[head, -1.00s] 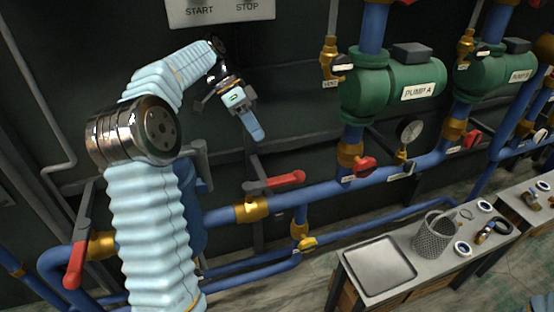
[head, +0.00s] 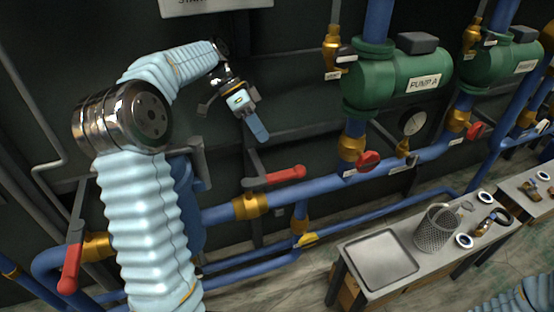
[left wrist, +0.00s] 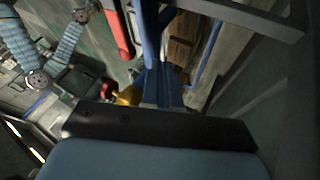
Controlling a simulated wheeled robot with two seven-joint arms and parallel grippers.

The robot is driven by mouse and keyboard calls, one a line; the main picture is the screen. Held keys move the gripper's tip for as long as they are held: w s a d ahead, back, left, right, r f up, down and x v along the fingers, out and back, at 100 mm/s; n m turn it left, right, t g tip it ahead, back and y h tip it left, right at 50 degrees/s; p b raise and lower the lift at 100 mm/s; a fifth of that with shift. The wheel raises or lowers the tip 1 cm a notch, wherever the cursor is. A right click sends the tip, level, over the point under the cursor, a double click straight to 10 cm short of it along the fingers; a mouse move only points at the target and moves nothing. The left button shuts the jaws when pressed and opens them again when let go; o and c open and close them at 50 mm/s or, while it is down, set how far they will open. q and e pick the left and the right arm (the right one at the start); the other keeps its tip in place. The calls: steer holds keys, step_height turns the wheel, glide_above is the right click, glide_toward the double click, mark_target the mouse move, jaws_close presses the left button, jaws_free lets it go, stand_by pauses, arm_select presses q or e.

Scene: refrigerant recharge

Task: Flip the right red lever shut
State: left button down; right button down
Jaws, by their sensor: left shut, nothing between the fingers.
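The right red lever (head: 285,174) sticks out sideways to the right, about in line with the blue pipe, above the brass valve (head: 252,205). A red lever, probably the same one, also shows at the top of the left wrist view (left wrist: 118,30). The left red lever (head: 70,268) hangs down beside its own brass valve (head: 97,245). My left gripper (head: 259,132) is shut and empty. It points down, above and slightly left of the right lever in the head view, with a visible gap. My right gripper is out of view.
Green pump A (head: 395,78) and a pressure gauge (head: 413,122) are at the right of the pipe. A small red handle (head: 368,160) sits below the pump. A bench with a metal tray (head: 378,262) and a mesh basket (head: 436,230) stands at lower right.

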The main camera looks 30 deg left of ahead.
mark_target(272, 178)
arm_select(q)
steer(key=s+d+f+b, duration=0.2)
steer(key=d+f+b, duration=0.2)
steer(key=d, duration=0.2)
steer(key=shift+s+d+f, duration=0.3)
steer(key=shift+s+f, duration=0.05)
steer(key=shift+d, duration=0.1)
